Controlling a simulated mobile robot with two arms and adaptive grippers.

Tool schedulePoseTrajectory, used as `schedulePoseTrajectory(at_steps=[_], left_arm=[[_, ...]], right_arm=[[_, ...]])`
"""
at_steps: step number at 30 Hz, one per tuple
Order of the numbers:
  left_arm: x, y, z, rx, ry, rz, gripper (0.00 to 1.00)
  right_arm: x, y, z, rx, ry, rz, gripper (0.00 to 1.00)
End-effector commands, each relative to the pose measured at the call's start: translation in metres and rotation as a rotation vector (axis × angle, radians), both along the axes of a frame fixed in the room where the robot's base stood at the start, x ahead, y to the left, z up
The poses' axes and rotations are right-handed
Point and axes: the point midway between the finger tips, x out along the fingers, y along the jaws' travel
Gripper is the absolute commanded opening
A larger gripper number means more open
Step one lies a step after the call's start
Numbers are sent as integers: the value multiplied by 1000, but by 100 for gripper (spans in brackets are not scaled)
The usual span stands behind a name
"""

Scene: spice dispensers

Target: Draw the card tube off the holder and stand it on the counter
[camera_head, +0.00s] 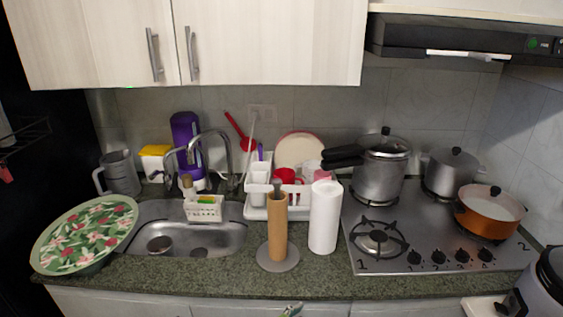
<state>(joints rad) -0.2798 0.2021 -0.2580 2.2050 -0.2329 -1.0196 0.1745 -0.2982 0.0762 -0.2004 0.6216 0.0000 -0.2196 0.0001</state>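The brown card tube (278,226) stands upright around the holder, whose round grey base (278,256) rests on the counter (200,278) near its front edge. A thin rod of the holder rises above the tube's top. A white paper roll (325,217) stands upright just right of the tube, apart from it. Neither of my grippers is recognisable in the head view.
A sink (190,236) lies left of the holder, and a gas stove (430,236) with pots is to the right. A white dish rack (262,211) stands behind the tube. A floral tray (85,232) is at the left. Counter is bare in front of the sink.

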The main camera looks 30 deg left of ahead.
Motion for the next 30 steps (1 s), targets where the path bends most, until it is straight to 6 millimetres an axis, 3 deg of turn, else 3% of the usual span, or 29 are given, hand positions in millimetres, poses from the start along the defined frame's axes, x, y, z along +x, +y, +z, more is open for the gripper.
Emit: schedulePoseTrajectory(at_steps=[1,5,8,13,17,21,25,27,30], left_arm=[[16,-3,13,8,-57,-12,55],[50,-13,54,21,-212,-46,55],[76,-26,95,31,-356,-87,55],[116,-67,198,61,-693,-230,55],[121,-118,285,100,-977,-420,55],[94,-188,357,179,-1258,-737,55],[54,-245,376,304,-1408,-1106,55],[37,-265,367,396,-1425,-1316,55],[23,-275,336,556,-1358,-1611,55]], right_arm=[[-1,-1,0,-1,1,0,40],[-2,-2,0,-3,3,1,40],[-3,-4,0,-4,4,2,40],[-5,-7,0,-9,6,2,40],[-5,-7,0,-9,6,2,40],[-5,-7,0,-9,6,2,40],[-4,-7,0,-9,6,1,40],[-4,-7,0,-8,7,1,40],[-4,-6,0,-7,6,1,40]])
